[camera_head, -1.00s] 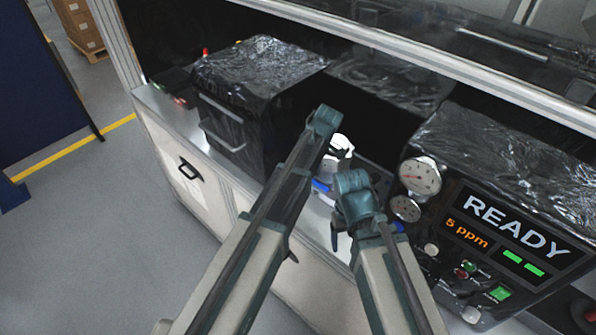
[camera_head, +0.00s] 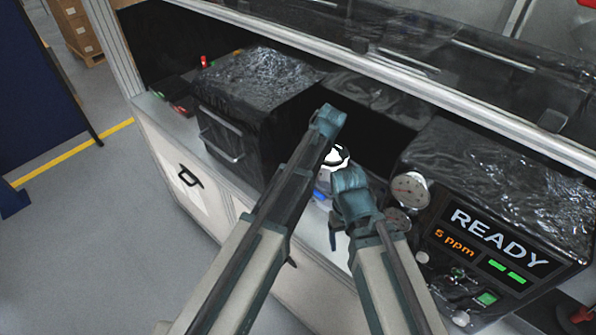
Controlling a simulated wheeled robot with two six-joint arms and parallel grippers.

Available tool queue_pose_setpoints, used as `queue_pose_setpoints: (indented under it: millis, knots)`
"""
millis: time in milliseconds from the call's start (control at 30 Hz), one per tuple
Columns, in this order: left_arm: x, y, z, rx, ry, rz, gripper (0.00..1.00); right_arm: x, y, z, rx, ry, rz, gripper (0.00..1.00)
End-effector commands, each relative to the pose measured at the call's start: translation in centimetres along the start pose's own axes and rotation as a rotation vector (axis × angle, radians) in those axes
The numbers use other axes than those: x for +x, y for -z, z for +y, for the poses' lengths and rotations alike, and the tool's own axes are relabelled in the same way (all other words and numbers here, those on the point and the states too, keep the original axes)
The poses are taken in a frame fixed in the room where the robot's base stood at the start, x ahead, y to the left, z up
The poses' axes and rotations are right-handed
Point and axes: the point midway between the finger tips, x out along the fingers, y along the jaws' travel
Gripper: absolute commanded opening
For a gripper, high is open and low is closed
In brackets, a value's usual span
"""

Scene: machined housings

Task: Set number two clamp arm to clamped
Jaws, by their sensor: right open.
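My right arm comes in from the lower right, and its teal joint stands over the counter in the middle. A dark finger-like part of my right gripper (camera_head: 332,235) shows below that joint, at the counter's front edge. The gripper is open, but most of it is hidden by the arm. My left arm crosses from the lower left to a teal joint near the middle. Its gripper is hidden, apart perhaps from a small dark tip below the arm. A white part (camera_head: 335,157) and a small blue part show between the arms. I cannot make out the number two clamp arm.
A black box with a handle (camera_head: 222,135) stands left on the counter (camera_head: 212,168). A black instrument (camera_head: 480,190) with a READY screen and gauges stands right. A metal frame rail crosses above. Open grey floor lies left.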

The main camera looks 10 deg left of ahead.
Motion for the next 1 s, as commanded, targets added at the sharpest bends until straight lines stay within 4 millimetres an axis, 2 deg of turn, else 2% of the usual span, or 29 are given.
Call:
queue_pose_setpoints:
  millis: [33, 100, 400, 500, 1000]
  knots:
    - [-1.7, 0.2, 0.0, 0.001, 0.0, 0.0, 0.0, -1.6, -0.1, 0.1, -0.001, 0.0, -0.001, 0.76]
    - [-2.8, 0.2, 0.0, 0.0, 0.0, 0.0, 0.0, -2.7, -0.2, 0.2, 0.002, 0.0, -0.001, 0.76]
    - [-7.4, 0.2, 0.0, 0.001, 0.0, 0.0, 0.0, -7.0, -0.5, 0.6, 0.026, 0.003, -0.002, 0.76]
    - [-8.4, 0.1, 0.0, 0.0, 0.0, 0.0, 0.0, -7.9, -0.5, 0.7, 0.033, 0.004, -0.003, 0.76]
    - [-8.7, 0.0, 0.0, -0.001, 0.0, 0.0, 0.0, -8.2, -0.6, 0.7, 0.039, 0.004, -0.003, 0.76]
